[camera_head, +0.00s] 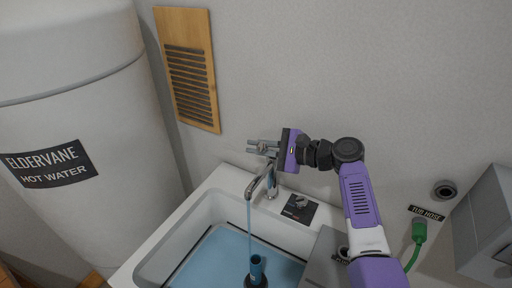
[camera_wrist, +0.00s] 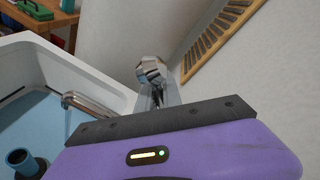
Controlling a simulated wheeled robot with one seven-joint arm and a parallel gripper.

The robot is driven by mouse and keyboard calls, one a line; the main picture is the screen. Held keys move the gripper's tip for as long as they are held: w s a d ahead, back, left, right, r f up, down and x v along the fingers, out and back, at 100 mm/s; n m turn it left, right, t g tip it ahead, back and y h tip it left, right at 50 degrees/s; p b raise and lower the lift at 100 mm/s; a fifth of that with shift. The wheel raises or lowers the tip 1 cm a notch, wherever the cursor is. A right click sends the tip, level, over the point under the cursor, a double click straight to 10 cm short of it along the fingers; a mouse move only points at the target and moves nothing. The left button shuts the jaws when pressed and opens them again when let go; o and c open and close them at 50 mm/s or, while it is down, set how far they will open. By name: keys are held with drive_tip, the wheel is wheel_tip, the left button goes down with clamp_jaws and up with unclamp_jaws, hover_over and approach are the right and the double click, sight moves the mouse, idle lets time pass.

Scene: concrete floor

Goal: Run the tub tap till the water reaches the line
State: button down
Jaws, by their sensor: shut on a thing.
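The chrome tub tap (camera_head: 270,178) stands on the back rim of the white tub (camera_head: 213,187). A thin stream of water (camera_head: 249,228) falls from its spout into blue water (camera_head: 222,254). A dark line (camera_head: 190,251) runs along the tub's inner left wall; the water surface looks close to it, and I cannot tell the exact gap. My gripper (camera_head: 275,147) is shut on the tap's handle (camera_head: 262,147) at the top. The handle also shows as a shiny knob in the wrist view (camera_wrist: 151,70), with the spout (camera_wrist: 90,104) to its left. My gripper's body hides part of the tap.
A blue standpipe (camera_head: 257,267) rises from the water. A dark plate with a knob (camera_head: 299,207) sits on the rim right of the tap. A green hose (camera_head: 417,236) hangs at right beside a grey box (camera_head: 487,228). A hot water tank (camera_head: 75,110) stands at left.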

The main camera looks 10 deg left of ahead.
drive_tip(key=shift+d, duration=0.1)
drive_tip(key=c, duration=1.8)
unclamp_jaws()
drive_tip(key=shift+b+v, duration=0.6)
drive_tip(key=shift+v, duration=3.25)
